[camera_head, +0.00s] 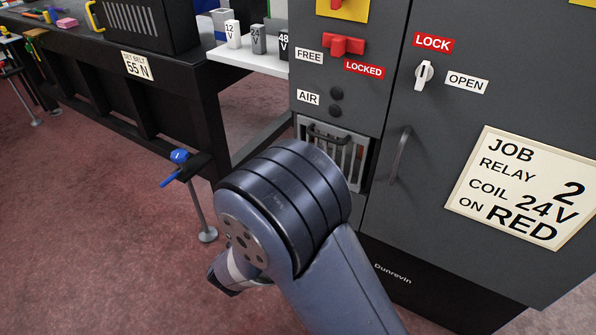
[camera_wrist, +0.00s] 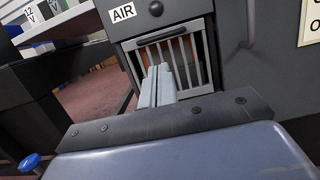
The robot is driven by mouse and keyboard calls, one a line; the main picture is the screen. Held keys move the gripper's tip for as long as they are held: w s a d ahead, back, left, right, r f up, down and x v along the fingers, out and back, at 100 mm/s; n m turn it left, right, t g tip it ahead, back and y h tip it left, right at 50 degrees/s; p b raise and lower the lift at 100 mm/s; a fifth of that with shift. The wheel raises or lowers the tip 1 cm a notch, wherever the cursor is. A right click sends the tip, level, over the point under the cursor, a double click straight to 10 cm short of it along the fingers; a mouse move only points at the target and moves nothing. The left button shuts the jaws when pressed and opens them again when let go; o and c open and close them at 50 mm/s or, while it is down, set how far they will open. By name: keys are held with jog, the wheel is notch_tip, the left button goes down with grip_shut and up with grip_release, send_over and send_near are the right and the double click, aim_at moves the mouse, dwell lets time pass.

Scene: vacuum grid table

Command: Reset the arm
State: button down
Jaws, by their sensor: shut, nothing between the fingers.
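My gripper (camera_wrist: 159,72) shows in the wrist view with its two grey fingers together and nothing between them. Its fingertips overlap the barred grille (camera_wrist: 181,55) of the dark cabinet in the picture; I cannot tell whether they touch it. In the head view my arm's thick blue-grey joint fills the lower middle, and my gripper is hidden there. The grille (camera_head: 346,160) shows partly above that joint, below the AIR label (camera_head: 308,97).
The dark cabinet (camera_head: 455,135) has a vertical handle (camera_head: 400,153), a red lever (camera_head: 344,45) and a white knob (camera_head: 424,74). A white shelf (camera_head: 245,56) holds voltage-marked blocks. A blue-handled valve (camera_head: 179,157) stands by the black bench (camera_head: 160,90). Reddish floor lies open at left.

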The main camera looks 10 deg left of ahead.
jog(key=shift+s+a+f, duration=0.1)
jog(key=shift+s+a, duration=0.05)
jog(key=shift+s, duration=0.25)
jog(key=shift+w, duration=0.1)
